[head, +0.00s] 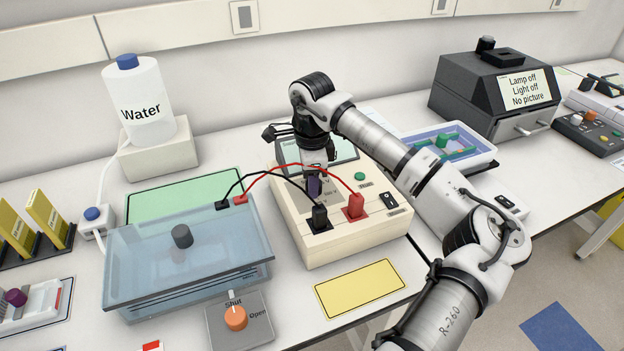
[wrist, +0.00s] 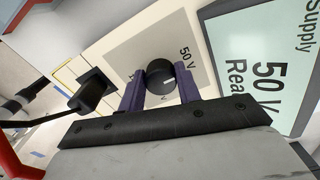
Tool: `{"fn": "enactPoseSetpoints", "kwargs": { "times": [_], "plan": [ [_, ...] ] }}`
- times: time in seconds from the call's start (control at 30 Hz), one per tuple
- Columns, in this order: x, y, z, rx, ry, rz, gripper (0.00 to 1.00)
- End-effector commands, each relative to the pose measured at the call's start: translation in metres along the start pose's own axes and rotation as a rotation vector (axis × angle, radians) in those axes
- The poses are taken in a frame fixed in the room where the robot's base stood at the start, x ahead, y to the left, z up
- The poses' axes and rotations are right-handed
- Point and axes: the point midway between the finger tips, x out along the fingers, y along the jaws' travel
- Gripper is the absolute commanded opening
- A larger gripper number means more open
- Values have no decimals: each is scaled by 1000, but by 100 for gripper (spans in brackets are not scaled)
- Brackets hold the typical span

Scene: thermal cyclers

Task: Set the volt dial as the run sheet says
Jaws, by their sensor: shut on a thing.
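The cream power supply (head: 350,235) stands mid-bench with black and red plugs in its front. My gripper (head: 314,186) points down at its top and hides the dial in the head view. In the wrist view the volt dial (wrist: 159,74) is a round black knob with a small white mark toward its right side. My gripper's purple fingers (wrist: 159,82) are shut on it, one on each side. A "50 V" label (wrist: 186,54) is printed beside it. The screen (wrist: 265,70) reads "Supply", "50 V" and a cut-off "Rea". I cannot make out a run sheet.
A blue-lidded gel tank (head: 185,260) stands left of the supply, joined by black and red leads. The leads arch close by my gripper. A water bottle (head: 140,105) is behind. A yellow mat (head: 360,288) lies clear in front.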

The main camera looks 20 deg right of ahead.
Motion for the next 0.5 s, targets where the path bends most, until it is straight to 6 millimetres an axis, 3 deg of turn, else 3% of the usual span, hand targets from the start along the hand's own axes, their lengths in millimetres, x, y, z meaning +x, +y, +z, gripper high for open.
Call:
{"fn": "enactPoseSetpoints", "kwargs": {
  "times": [0.27,0.5],
  "plan": [
    [2,0,0,32,0,1,11],
    [4,-1,-1,162,2,-1,11]
  ]
}}
